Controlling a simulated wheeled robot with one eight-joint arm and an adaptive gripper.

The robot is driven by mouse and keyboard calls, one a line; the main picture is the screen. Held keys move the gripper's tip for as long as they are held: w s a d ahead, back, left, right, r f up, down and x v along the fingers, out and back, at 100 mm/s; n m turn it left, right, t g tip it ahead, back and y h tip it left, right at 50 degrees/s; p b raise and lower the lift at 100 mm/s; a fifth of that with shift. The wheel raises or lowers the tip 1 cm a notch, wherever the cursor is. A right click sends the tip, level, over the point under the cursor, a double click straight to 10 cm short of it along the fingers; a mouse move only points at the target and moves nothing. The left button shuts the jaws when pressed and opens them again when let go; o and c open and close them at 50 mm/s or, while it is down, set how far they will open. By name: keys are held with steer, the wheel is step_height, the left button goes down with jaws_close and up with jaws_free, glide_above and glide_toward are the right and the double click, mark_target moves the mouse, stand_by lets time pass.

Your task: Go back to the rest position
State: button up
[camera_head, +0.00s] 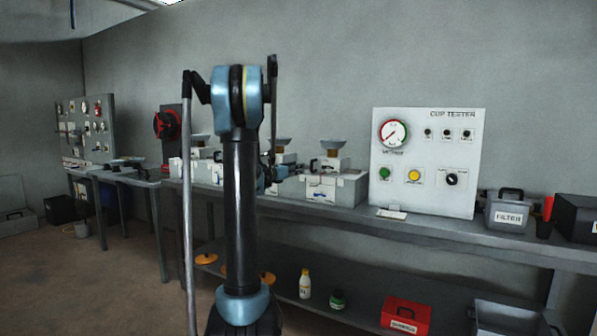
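My arm stands upright in the middle of the camera_head view, with its blue elbow at the top and a dark link going down on its right side. My gripper (272,174) seems to be low behind the arm, in front of the bench with the white scales. It is small and partly hidden by my arm, and its fingers do not show clearly. I cannot tell whether it is open or shut, or whether it holds anything.
A long grey bench (435,228) runs along the wall. On it stand several scales (335,185), a white cup tester panel (428,165), a filter box (507,214) and a black box (577,217). A red box (405,316) and bottles sit below.

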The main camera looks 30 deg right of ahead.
steer(key=shift+a, duration=0.2)
stand_by(0.4)
steer(key=s+a+f+m+g+y, duration=0.1)
steer(key=s+a+f+m+y, duration=0.4)
steer(key=s+a, duration=0.8)
steer(key=s+a+f+m+g+y, duration=0.1)
steer(key=s+a+f+m+y, duration=0.5)
steer(key=s+a+f+m, duration=0.3)
steer(key=s+a+f+m+g+y, duration=0.2)
steer(key=s+a+f+m+y, duration=0.4)
steer(key=s+a+f, duration=0.7)
steer(key=s+a+m, duration=0.1)
steer(key=s+a, duration=0.5)
steer(key=a, duration=0.3)
steer(key=shift+a+f+m, duration=0.15)
steer(key=shift+a+m, duration=0.2)
steer(key=shift+m, duration=0.05)
steer(key=shift+w+f, duration=0.2)
steer(key=shift+w, duration=0.15)
